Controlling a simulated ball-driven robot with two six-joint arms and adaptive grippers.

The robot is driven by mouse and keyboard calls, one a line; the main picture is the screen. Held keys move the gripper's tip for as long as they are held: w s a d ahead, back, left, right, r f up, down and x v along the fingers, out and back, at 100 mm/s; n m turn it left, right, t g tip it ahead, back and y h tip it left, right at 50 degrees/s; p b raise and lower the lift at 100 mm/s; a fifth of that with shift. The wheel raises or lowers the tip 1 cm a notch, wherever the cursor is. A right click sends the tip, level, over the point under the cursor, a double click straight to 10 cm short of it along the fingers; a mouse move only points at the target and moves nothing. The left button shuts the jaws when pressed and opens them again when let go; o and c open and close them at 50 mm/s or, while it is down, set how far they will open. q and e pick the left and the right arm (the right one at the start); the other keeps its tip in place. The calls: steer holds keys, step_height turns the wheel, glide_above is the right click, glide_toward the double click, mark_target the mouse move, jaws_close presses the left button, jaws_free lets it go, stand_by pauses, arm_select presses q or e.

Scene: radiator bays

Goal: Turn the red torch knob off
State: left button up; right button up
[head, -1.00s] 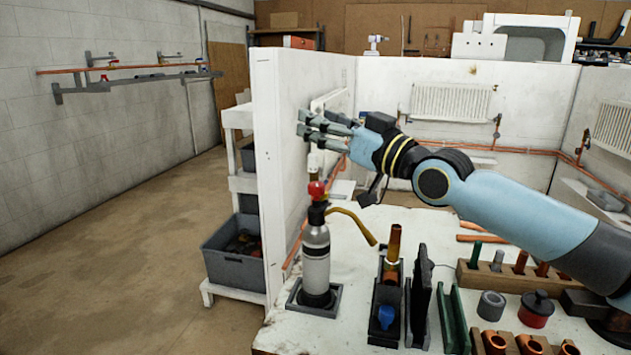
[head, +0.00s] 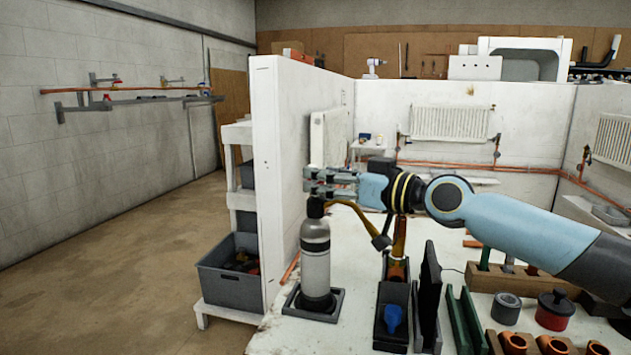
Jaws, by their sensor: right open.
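The torch (head: 315,258) is a grey bottle with a black collar, upright in a dark square tray (head: 290,301) on the white bench. A brown-yellow hose (head: 343,205) curves right from its top to a dark nozzle (head: 381,242). My right gripper (head: 308,181) is open and lies level at the torch's top, fingers pointing left. The red knob is hidden behind its fingers, and I cannot tell whether they touch it. My left gripper is not in view.
A white partition (head: 275,150) stands close left of the torch. To the right are a black tray with a blue item (head: 392,318), an upright black plate (head: 429,290) and a green channel (head: 466,320). A grey bin (head: 229,281) sits on a shelf beyond the partition.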

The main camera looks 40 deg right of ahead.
steer(key=shift+x, duration=1.35)
jaws_close()
